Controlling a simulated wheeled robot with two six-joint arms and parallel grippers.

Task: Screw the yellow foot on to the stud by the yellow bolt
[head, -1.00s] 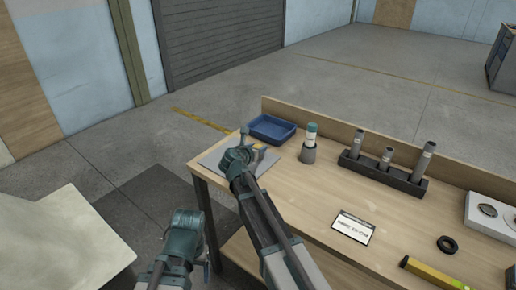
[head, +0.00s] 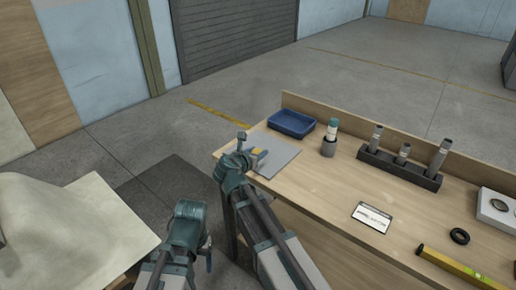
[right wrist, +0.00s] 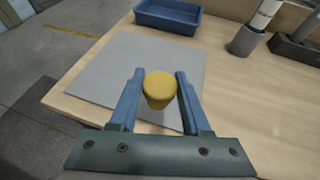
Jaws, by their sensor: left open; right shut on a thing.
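The yellow foot (right wrist: 159,88) is a short round piece with a flat top, held between the two blue fingers of my right gripper (right wrist: 158,97) in the right wrist view. In the head view a bit of the yellow foot (head: 257,153) shows at my right gripper (head: 252,158), by the grey mat's near left corner. The foot appears held above the mat's level. My left gripper (head: 208,256) is low at the left of the bench, open and away from the foot; its fingers are mostly hidden. The stud and the yellow bolt are not seen.
On the wooden bench are the grey mat (head: 280,152), blue tray (head: 292,123), teal-capped bottle in a grey cup (head: 328,147), dark rack with several tubes (head: 398,172), label card (head: 372,217), black ring (head: 460,236) and yellow level (head: 462,272). A pale shell-like surface (head: 70,225) stands left.

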